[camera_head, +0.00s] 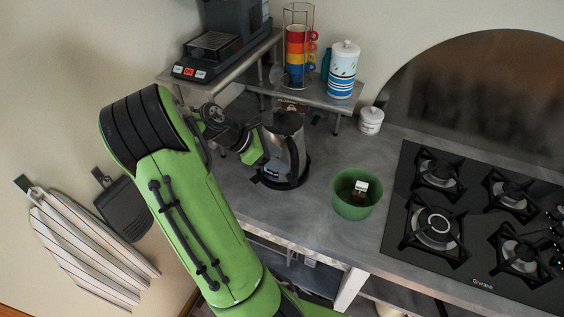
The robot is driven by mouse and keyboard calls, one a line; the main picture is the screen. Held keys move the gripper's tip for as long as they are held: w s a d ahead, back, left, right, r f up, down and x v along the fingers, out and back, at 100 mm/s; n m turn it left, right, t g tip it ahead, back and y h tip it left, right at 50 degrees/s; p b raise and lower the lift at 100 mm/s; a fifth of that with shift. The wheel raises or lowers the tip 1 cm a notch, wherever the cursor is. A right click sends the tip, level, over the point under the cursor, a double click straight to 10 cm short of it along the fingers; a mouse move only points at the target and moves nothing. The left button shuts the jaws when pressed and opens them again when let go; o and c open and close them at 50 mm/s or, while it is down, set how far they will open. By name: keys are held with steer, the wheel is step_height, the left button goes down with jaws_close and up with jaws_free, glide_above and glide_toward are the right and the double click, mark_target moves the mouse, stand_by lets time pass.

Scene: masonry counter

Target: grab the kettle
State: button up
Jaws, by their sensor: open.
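The kettle (288,143) is silver with a dark lid and a black base. It stands upright on the grey counter, below the front of the metal shelf. My gripper (258,152) is at the end of my green arm, immediately left of the kettle's body. A bright green part of it shows close to the kettle, and the fingertips are mostly hidden. The gripper is open. I cannot tell whether it touches the kettle or how it sits around the handle.
A green bowl (355,205) with a small item inside stands right of the kettle. A black gas hob (470,228) lies further right. The metal shelf (330,101) holds a coffee machine (222,38), stacked colored cups (296,55) and a canister (342,70). A small white jar (371,121) stands behind.

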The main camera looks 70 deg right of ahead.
mark_target(295, 167)
steer(key=b+x, duration=0.1)
steer(key=x, duration=0.6)
steer(key=shift+s, duration=0.15)
steer(key=shift+c, duration=1.1)
jaws_close()
steer(key=shift+r, duration=0.1)
